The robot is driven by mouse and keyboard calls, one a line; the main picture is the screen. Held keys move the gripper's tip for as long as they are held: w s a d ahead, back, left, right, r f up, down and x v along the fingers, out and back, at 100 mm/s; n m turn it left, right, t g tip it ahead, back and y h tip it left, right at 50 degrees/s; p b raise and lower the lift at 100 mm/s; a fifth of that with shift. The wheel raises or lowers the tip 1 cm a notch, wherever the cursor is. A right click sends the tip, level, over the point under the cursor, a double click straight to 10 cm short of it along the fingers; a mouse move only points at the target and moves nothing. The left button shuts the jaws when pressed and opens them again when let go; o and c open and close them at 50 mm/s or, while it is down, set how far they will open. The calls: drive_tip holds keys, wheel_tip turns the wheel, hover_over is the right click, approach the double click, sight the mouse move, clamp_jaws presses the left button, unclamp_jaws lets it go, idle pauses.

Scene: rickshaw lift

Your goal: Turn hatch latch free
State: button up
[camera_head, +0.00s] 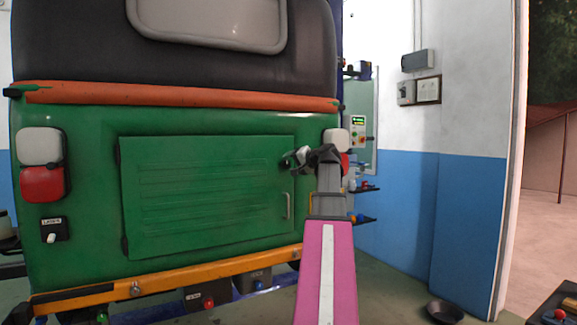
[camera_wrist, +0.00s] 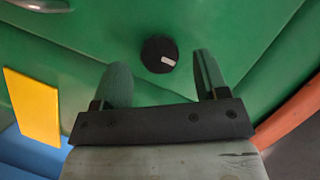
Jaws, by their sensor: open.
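The hatch (camera_head: 205,190) is a ribbed green panel on the back of the green rickshaw, and it looks shut. The latch appears to be the round black knob (camera_wrist: 153,52) with a short white mark, in the wrist view. It sits on green bodywork just beyond my fingertips, roughly between them. My gripper (camera_head: 293,160) is at the hatch's upper right corner in the head view, where it hides the knob. In the wrist view my gripper (camera_wrist: 160,68) is open, with one finger on each side of the knob. I cannot tell whether they touch it.
A pale handle (camera_head: 287,205) is on the hatch's right edge, below my gripper. An orange rail (camera_head: 180,95) runs above the hatch and a yellow-orange bumper (camera_head: 180,278) below. A red-and-white lamp (camera_head: 336,138) is close behind my gripper. Floor to the right holds a dark pan (camera_head: 445,312).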

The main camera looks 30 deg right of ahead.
sight(288, 163)
drive_tip(key=shift+x, duration=1.15)
drive_tip(key=c, duration=0.9)
